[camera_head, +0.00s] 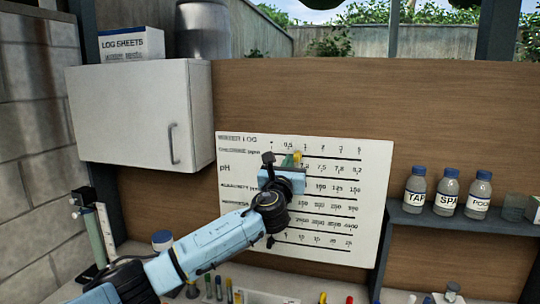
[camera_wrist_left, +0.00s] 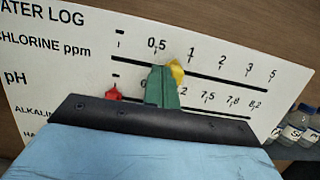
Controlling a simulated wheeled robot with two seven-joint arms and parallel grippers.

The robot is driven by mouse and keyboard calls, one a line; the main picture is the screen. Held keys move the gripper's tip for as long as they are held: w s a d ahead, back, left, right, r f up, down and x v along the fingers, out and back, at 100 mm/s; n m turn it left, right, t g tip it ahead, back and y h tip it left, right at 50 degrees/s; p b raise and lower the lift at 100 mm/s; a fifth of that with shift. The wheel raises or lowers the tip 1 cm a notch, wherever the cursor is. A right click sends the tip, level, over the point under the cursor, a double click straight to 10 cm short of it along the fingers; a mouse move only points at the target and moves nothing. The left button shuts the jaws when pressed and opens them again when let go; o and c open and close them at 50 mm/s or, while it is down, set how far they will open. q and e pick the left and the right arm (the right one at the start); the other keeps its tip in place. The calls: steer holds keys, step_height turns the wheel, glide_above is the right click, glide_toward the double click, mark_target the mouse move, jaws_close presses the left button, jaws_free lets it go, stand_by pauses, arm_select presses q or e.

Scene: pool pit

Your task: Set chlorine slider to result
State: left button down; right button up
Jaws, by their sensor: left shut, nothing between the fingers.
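The water log board (camera_head: 230,190) is a white panel with printed rows of numbers, fixed on the brown wall. The chlorine slider is a small yellow piece (camera_wrist_left: 177,70) on the chlorine ppm line, below and between the 0.5 and 1 marks. It also shows in the head view (camera_head: 298,156), beside my fingers. My left gripper (camera_wrist_left: 162,73) has green fingers, shut and empty, at the left side of the yellow slider. I cannot tell whether they touch it. In the head view the left gripper (camera_head: 287,160) is in front of the board. My right gripper is not in view.
A red slider (camera_wrist_left: 113,93) is at the left of the pH row. A white cabinet (camera_head: 130,110) hangs at the upper left. A shelf (camera_head: 440,226) at the right holds bottles labelled TAP (camera_head: 415,190), SPA (camera_head: 447,192) and POOL (camera_head: 480,195). Several small coloured items lie along the counter below.

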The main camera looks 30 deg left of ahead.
arm_select(q)
steer(key=shift+w+d, duration=0.25)
steer(key=shift+d, duration=0.75)
steer(key=shift+w+d, duration=0.25)
steer(key=shift+d, duration=0.75)
steer(key=shift+w+d, duration=0.25)
steer(key=shift+d, duration=0.9)
steer(key=shift+w+d, duration=0.3)
steer(key=shift+d, duration=0.8)
steer(key=shift+w+d, duration=0.25)
steer(key=shift+d, duration=0.9)
steer(key=shift+s+a, duration=0.2)
steer(key=shift+a, duration=0.6)
steer(key=s+d, duration=0.1)
steer(key=s, duration=0.5)
steer(key=shift+s+d, duration=0.35)
steer(key=shift+s, duration=0.05)
